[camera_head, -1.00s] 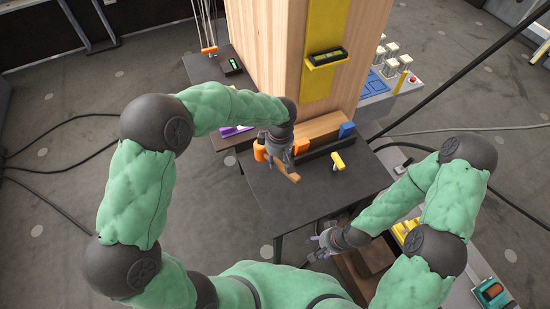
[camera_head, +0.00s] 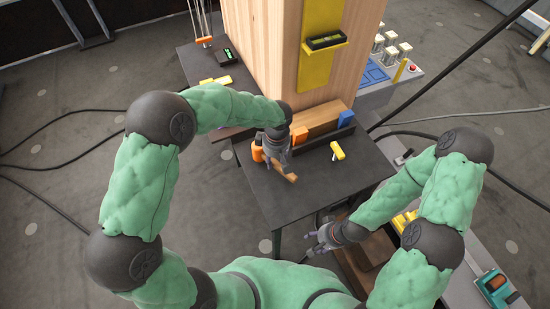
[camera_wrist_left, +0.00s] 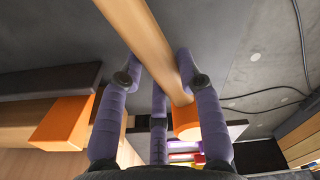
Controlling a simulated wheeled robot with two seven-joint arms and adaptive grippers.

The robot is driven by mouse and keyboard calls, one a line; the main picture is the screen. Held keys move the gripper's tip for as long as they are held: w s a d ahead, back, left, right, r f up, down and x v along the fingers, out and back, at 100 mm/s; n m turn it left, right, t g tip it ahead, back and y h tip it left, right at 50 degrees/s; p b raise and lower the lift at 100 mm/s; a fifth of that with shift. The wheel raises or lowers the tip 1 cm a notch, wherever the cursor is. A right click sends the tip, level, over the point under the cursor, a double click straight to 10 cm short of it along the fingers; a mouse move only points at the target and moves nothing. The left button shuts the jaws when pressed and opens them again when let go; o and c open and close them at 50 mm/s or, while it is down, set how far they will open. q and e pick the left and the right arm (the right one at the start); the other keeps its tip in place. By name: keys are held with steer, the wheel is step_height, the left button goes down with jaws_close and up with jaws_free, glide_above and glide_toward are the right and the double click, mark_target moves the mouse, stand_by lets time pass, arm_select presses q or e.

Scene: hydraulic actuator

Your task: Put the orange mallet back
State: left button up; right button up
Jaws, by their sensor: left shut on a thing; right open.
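The orange mallet has a wooden handle (camera_head: 284,173) and an orange end (camera_head: 257,151). My left gripper (camera_head: 278,157) is shut on the handle, over the dark table. In the left wrist view, the handle (camera_wrist_left: 150,45) runs between the purple fingers of the gripper (camera_wrist_left: 158,92), with an orange end (camera_wrist_left: 186,122) beside the right finger. The gripper hides part of the mallet in the head view; I cannot tell whether it touches the table. My right gripper (camera_head: 325,238) is open, low beside the table's front edge.
A dark rack with a wooden board (camera_head: 322,127) stands on the table (camera_head: 310,195), with an orange block (camera_head: 299,135) and a blue block (camera_head: 346,119). A yellow-headed object (camera_head: 337,150) is right of the left gripper. A wooden column (camera_head: 262,60) rises behind. The table front is clear.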

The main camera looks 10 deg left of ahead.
arm_select(q)
steer(key=shift+f+b, duration=0.5)
steer(key=shift+f, duration=0.05)
stand_by(0.4)
steer(key=o, duration=1.1)
step_height(320, 180, up, 12)
steer(key=shift+d, duration=0.2)
